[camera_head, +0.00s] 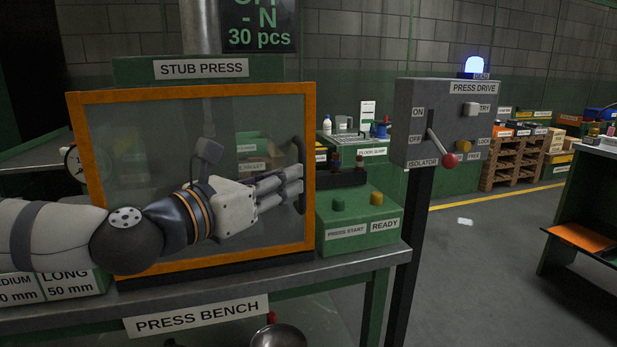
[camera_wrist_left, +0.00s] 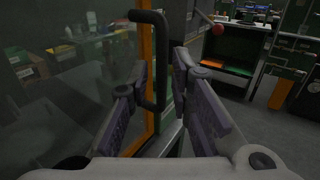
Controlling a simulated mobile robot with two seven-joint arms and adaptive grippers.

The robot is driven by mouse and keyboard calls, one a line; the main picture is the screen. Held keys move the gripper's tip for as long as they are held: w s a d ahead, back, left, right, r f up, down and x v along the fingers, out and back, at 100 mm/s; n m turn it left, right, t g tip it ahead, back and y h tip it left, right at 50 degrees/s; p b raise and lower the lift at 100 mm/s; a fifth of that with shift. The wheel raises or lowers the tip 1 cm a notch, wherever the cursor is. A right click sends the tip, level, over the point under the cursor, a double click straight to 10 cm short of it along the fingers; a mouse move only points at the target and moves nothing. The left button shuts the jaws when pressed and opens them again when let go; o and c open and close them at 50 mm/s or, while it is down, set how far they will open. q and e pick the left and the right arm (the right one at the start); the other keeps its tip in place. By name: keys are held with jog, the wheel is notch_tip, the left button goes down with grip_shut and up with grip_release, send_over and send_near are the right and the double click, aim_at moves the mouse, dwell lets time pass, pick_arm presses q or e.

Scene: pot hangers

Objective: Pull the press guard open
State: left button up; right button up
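The press guard (camera_head: 190,95) is a clear panel in an orange frame on the front of the stub press, and it looks closed. Its black bar handle (camera_head: 298,148) stands upright near the right edge, partly hidden by my left gripper. My left gripper (camera_head: 298,180) reaches across the panel from the left, with its fingertips at the handle. In the left wrist view the handle (camera_wrist_left: 153,40) passes between the two spread fingers of the gripper (camera_wrist_left: 158,82). I cannot tell whether either finger touches it. My right gripper is not in view.
A green box with press start and ready buttons (camera_head: 358,222) sits right of the guard on the press bench (camera_head: 260,283). The grey press drive box (camera_head: 440,125) stands on a post further right, with a red-knobbed lever (camera_head: 449,160). The floor beyond is mostly clear.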

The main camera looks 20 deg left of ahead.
aim_at(302, 205)
pick_arm(q)
jog(key=x, duration=0.5)
jog(key=shift+c, duration=0.6)
grip_shut()
